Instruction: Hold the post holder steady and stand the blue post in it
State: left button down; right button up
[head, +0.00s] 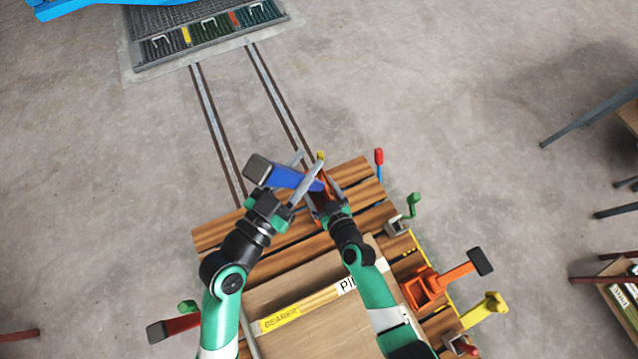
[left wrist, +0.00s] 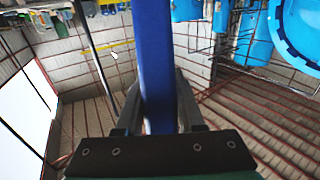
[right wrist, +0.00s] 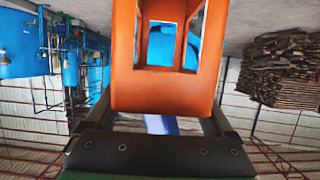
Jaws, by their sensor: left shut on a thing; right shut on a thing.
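The blue post (head: 284,177) has a dark block at its far left end and lies tilted in the head view. My left gripper (head: 308,163) is shut on it. In the left wrist view the blue post (left wrist: 155,65) runs up between the fingers. My right gripper (head: 324,194) is shut on the orange post holder (head: 318,180), just right of the post's plain end. In the right wrist view the holder (right wrist: 165,88) fills the middle, with square openings and some blue behind them. I cannot tell whether the post's end is inside the holder.
Rails (head: 218,130) lead away across the floor.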

pick_arm(q)
jog(key=shift+f, duration=2.3)
jog(key=shift+c, duration=2.2)
grip_release()
jog(key=shift+f, duration=0.1)
jog(key=v, duration=1.2)
pick_arm(e)
jog(key=o, duration=1.4)
